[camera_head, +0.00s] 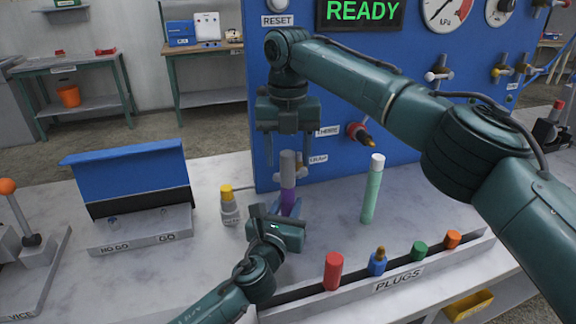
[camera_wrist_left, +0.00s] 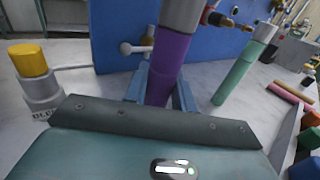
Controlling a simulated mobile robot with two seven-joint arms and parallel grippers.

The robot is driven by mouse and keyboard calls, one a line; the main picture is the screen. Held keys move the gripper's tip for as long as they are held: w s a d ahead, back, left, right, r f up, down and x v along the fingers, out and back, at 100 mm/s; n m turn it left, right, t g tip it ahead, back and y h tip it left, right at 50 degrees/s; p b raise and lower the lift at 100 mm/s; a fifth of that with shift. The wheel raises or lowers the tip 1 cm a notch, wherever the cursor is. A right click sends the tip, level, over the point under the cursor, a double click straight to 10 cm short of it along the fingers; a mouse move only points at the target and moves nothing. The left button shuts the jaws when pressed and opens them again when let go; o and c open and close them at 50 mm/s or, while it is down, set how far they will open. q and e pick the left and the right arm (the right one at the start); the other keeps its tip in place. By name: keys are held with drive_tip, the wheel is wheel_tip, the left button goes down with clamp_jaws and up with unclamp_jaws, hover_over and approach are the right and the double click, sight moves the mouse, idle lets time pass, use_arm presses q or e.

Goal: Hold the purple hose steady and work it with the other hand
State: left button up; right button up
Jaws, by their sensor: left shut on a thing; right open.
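The purple hose (camera_head: 288,196) stands upright in front of the blue panel, with a grey end piece (camera_head: 287,165) on top. My left gripper (camera_head: 287,209) is shut on the lower part of the purple hose. In the left wrist view the purple hose (camera_wrist_left: 169,65) rises between the two fingers, and its lower end is hidden behind the gripper body. My right gripper (camera_head: 289,146) is open and empty, pointing down just above the grey end piece, with one finger to each side of it. I cannot tell whether they touch.
A mint-green hose (camera_head: 372,194) with a white top stands to the right. A yellow-capped bottle (camera_head: 228,205) stands to the left. The plugs rack (camera_head: 400,282) runs along the front right. Valve fittings (camera_head: 360,132) stick out of the blue panel (camera_head: 340,175) behind.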

sight(288, 167)
drive_tip(key=shift+f, duration=1.75)
drive_tip(key=shift+c, duration=0.3)
drive_tip(key=c, duration=1)
drive_tip(key=shift+c, duration=0.2)
drive_tip(key=shift+r, duration=0.75)
drive_tip(key=shift+r, duration=2.45)
drive_tip(key=shift+r, duration=0.15)
drive_tip(key=shift+r, duration=1.4)
use_arm(q)
drive_tip(key=o, duration=1.1)
drive_tip(key=shift+c, duration=0.2)
